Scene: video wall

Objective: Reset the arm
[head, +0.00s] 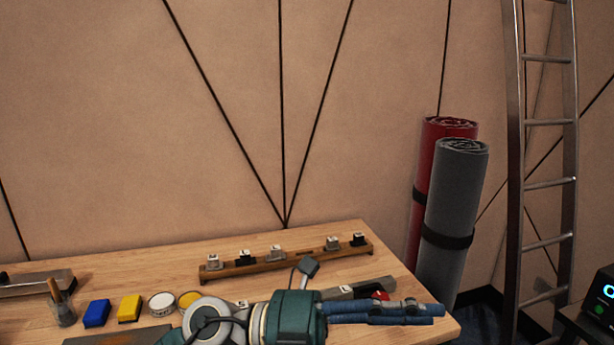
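My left arm crosses the bottom of the head view from the left, over the front of the wooden workbench (130,263). It has a grey joint, a teal wrist section and blue finger parts. My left gripper (425,314) points right, near the bench's right end. Its blue fingers appear side-on and close together, so its opening cannot be judged. I see nothing clearly held in it. My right gripper is out of view.
A wooden rail (290,260) with several small blocks lies on the bench. Blue (97,313) and yellow (129,308) blocks and round tins sit front left. Red (428,150) and grey (457,200) rolls and a ladder (517,180) stand at right.

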